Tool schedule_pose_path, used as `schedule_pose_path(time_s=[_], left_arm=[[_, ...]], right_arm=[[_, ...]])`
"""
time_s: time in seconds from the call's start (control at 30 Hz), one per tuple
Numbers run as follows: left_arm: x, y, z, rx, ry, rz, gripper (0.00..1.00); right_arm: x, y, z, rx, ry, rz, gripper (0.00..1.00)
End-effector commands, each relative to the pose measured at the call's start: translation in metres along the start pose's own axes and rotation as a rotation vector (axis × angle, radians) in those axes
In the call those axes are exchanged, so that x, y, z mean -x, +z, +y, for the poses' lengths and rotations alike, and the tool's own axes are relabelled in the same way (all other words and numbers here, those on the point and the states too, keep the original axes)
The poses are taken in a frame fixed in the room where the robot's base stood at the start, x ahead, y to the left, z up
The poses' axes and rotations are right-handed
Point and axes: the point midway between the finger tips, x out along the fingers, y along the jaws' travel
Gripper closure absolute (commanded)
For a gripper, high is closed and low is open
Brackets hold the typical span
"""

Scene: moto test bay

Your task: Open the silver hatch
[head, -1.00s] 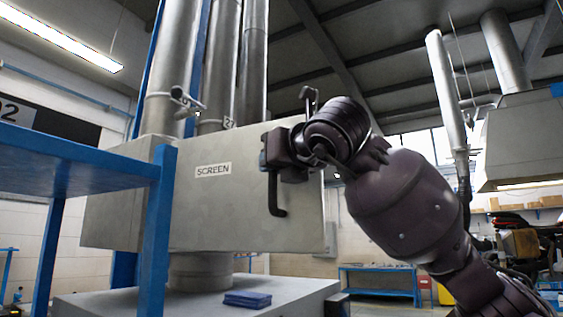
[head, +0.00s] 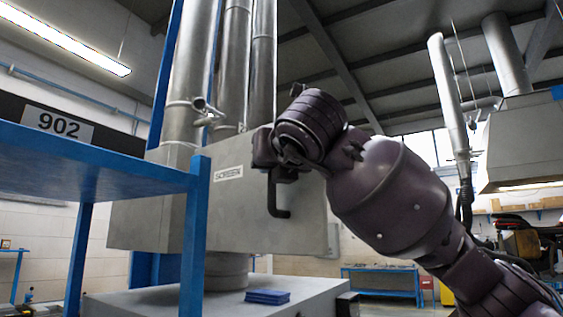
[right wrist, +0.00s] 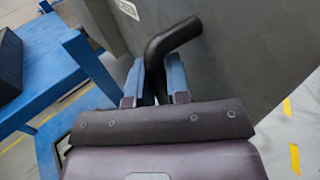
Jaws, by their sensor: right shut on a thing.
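The silver hatch (head: 243,215) is the grey metal front of a box with a small label in the head view. Its black bent handle (head: 279,212) stands out from the right part of the face. My right gripper (head: 264,150) is at the handle's upper part, its fingers partly hidden by my wrist. In the right wrist view, the blue-padded fingers of my right gripper (right wrist: 155,78) are shut around the handle (right wrist: 175,38), whose bent end sticks out beyond them. The hatch face (right wrist: 245,50) fills the back there. I cannot tell whether the hatch is ajar. My left gripper is out of view.
A blue frame (head: 194,235) stands close at the left, in front of the box. Metal pipes (head: 235,65) rise above it. A blue stack (head: 267,297) lies on the grey plinth (head: 215,303) below. The floor (right wrist: 298,110) with yellow lines looks clear beside the hatch.

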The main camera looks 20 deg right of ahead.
Motion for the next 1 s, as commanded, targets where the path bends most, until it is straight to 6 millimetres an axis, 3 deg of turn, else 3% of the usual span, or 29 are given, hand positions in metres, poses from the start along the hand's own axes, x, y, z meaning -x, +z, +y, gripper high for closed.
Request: schedule_pose_path(time_s=[0.63, 0.67, 0.8, 1.0], left_arm=[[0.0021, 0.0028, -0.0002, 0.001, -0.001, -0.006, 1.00], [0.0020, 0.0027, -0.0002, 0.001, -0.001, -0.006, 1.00], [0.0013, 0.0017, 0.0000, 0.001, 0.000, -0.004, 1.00], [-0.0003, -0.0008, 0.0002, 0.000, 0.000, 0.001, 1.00]], right_arm=[[-0.0007, 0.0018, 0.0052, 0.002, -0.009, -0.005, 1.00], [-0.0007, 0.0018, 0.0051, 0.002, -0.010, -0.005, 0.80], [-0.0008, 0.0014, 0.0050, 0.001, -0.010, -0.003, 0.59], [-0.0009, 0.0008, 0.0049, 0.001, -0.010, -0.002, 0.59]])
